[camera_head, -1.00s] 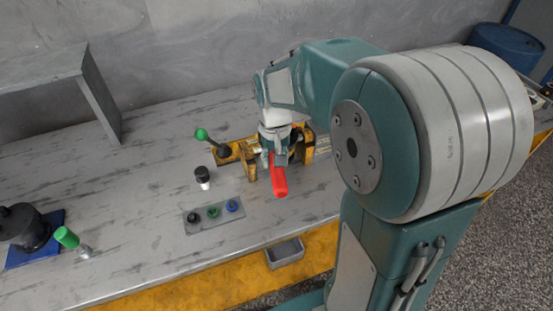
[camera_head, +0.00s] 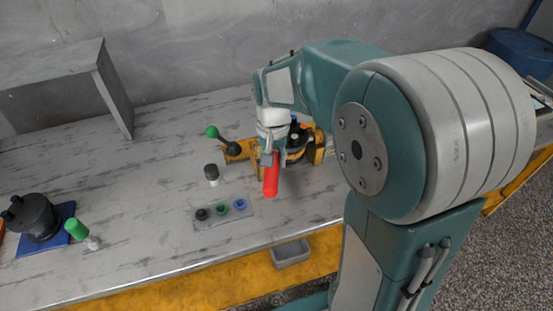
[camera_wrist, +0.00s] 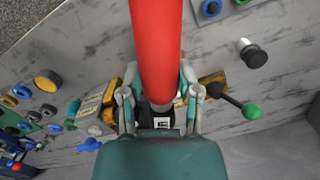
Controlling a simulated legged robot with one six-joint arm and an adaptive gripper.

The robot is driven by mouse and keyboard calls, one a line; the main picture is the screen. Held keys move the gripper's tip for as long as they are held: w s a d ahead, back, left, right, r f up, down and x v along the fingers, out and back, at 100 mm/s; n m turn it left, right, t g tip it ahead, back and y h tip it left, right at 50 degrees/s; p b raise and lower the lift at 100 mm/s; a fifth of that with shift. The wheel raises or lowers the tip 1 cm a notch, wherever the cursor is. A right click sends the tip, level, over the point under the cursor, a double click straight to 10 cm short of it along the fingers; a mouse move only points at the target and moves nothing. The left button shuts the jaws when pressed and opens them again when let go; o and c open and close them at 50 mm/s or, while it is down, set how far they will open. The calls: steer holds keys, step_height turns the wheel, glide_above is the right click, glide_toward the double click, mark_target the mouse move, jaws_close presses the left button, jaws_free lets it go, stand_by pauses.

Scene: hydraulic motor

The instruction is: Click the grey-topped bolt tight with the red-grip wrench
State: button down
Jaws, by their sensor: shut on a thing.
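The red-grip wrench (camera_head: 270,178) is in my gripper (camera_head: 278,150), its red handle sticking out toward the bench's front. In the wrist view the red handle (camera_wrist: 155,45) runs from the top edge down between the fingers of my gripper (camera_wrist: 157,98), which are shut on it. My gripper is over the yellow clamp fixture (camera_head: 240,148) holding a dark motor part (camera_head: 299,140). The wrench's head and the grey-topped bolt are hidden behind my gripper and wrist, so I cannot tell whether they touch.
A green-knobbed lever (camera_head: 212,132) rises left of the fixture. A dark-capped cylinder (camera_head: 212,173) stands nearby. A plate with several coloured rings (camera_head: 222,211) lies in front. A black pump-like part (camera_head: 33,217) and a green-handled tool (camera_head: 77,229) are at left.

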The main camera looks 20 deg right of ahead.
steer(key=shift+w+a, duration=0.25)
steer(key=shift+a, duration=0.05)
steer(key=shift+w+a+m, duration=0.35)
steer(key=shift+a+m, duration=0.25)
steer(key=shift+a, duration=0.05)
steer(key=shift+w+a+m, duration=0.35)
steer(key=shift+a+m, duration=0.25)
steer(key=shift+s+d, duration=0.1)
steer(key=shift+s, duration=0.05)
stand_by(0.5)
steer(key=shift+r, duration=0.15)
